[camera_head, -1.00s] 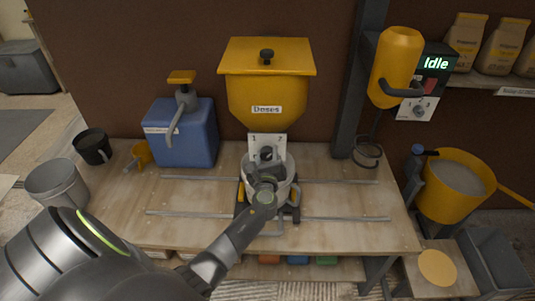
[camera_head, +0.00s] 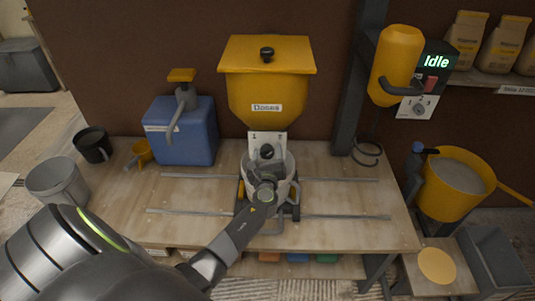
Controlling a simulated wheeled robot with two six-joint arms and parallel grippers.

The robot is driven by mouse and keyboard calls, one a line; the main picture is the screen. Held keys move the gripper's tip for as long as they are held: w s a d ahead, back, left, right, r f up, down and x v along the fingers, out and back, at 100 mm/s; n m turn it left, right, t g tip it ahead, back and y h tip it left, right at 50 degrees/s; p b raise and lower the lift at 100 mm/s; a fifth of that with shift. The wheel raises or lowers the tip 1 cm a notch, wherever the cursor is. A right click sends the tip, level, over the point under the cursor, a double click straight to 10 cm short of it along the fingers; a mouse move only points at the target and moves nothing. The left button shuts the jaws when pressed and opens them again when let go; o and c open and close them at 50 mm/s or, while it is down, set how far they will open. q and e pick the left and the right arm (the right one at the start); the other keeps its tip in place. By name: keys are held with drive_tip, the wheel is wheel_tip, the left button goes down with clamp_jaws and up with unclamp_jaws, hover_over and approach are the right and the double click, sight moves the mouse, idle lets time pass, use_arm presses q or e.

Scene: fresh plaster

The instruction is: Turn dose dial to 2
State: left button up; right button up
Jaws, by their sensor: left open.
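The yellow hopper (camera_head: 267,88) labelled "Doses" stands at the back middle of the bench. Below it is a white dial plate (camera_head: 254,140) with a dark round dose dial (camera_head: 267,151). The numbers on the plate are partly blurred, and I cannot tell where the dial points. My left gripper (camera_head: 267,178) is just below and in front of the dial, over a grey bucket (camera_head: 286,166) under the hopper. Its fingers are largely hidden by its own wrist, and I cannot tell whether they touch the dial. My right gripper is not in view.
A blue pump container (camera_head: 190,140), a yellow scoop (camera_head: 141,152) and dark mug (camera_head: 93,144) stand left. Rails (camera_head: 340,179) cross the bench. At right are a yellow mixer (camera_head: 397,65), a display (camera_head: 437,62) reading "Idle" and a yellow bucket (camera_head: 450,205).

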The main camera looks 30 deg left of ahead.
use_arm(q)
drive_tip(key=b+v, duration=0.3)
drive_tip(key=v, duration=1.4)
drive_tip(key=shift+s+d, duration=0.15)
drive_tip(key=shift+d, duration=0.05)
drive_tip(key=s+d+f+n+g+h, duration=0.1)
drive_tip(key=s+f+n+g+h, duration=0.2)
drive_tip(key=f, duration=0.8)
drive_tip(key=s+f+n+g+h, duration=0.15)
drive_tip(key=s+f+n, duration=0.35)
drive_tip(key=f, duration=0.6)
drive_tip(key=s+d+f+n+g+h, duration=0.1)
drive_tip(key=s+f+n+g+h, duration=0.2)
drive_tip(key=f, duration=0.8)
drive_tip(key=s+a+f+n+g, duration=0.1)
drive_tip(key=s+f+n, duration=0.3)
drive_tip(key=s, duration=0.5)
drive_tip(key=s+a+f+n+g, duration=0.1)
drive_tip(key=s+f+n+g, duration=0.2)
drive_tip(key=s, duration=0.6)
drive_tip(key=s+a+f+n+g, duration=0.1)
drive_tip(key=s+f+n+g, duration=0.1)
drive_tip(key=s+f+n, duration=0.5)
drive_tip(key=s+n, duration=0.1)
drive_tip(key=s, duration=0.2)
drive_tip(key=shift+a+f+n+g+h, duration=0.25)
drive_tip(key=shift+a+n+g+h, duration=0.1)
drive_tip(key=shift+n, duration=0.05)
